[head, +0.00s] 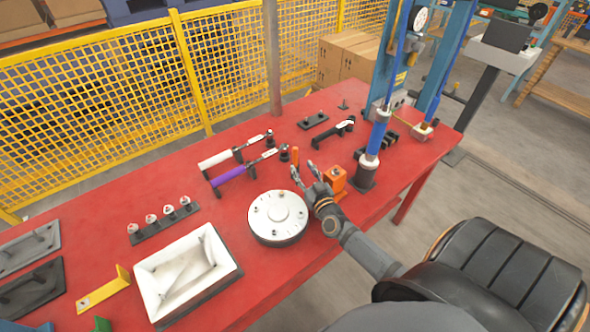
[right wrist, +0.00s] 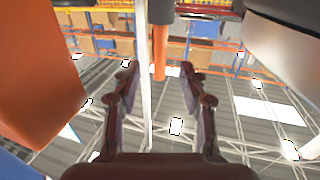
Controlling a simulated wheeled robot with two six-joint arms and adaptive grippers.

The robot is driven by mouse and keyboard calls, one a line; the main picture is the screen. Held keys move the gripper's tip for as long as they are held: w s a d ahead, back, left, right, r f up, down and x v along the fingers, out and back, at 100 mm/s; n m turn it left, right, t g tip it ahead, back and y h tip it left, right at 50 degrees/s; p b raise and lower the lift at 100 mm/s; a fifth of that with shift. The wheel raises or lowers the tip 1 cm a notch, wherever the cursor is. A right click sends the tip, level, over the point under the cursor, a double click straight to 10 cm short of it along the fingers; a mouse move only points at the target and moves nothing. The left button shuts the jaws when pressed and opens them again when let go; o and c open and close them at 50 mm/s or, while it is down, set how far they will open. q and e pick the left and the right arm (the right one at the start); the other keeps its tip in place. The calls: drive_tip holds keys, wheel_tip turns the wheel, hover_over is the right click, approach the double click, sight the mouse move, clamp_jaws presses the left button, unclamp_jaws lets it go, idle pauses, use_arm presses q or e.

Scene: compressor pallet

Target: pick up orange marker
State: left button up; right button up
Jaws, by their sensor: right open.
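The orange marker (head: 295,157) stands upright on the red table, just beyond my right gripper (head: 303,170) in the head view. In the right wrist view, the marker (right wrist: 160,55) shows as an orange rod joined to a dark grey round part, between the two fingertips of the right gripper (right wrist: 159,72). The right gripper is open and empty, with its fingers pointing toward the marker. I cannot tell whether a fingertip touches it. My left gripper is not in view.
An orange block (head: 335,180) stands close right of my right gripper, and a round white-topped part (head: 278,217) stands to its left. A purple-handled tool (head: 230,175) lies left of the marker. A blue column (head: 376,135) rises at the right. Red table (head: 240,295) is bare in front.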

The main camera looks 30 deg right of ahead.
sight(296, 158)
drive_tip(key=shift+w+d, duration=0.1)
drive_tip(key=shift+w, duration=0.8)
drive_tip(key=shift+w+d+f, duration=0.1)
drive_tip(key=shift+w+d, duration=0.05)
drive_tip(key=shift+w, duration=0.3)
drive_tip(key=w, duration=0.2)
drive_tip(key=w+b, duration=0.1)
drive_tip(key=shift+w+d, duration=0.3)
drive_tip(key=shift+w, duration=0.45)
drive_tip(key=shift+c, duration=0.7)
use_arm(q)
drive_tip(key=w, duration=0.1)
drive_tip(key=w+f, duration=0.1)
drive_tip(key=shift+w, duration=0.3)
use_arm(e)
clamp_jaws()
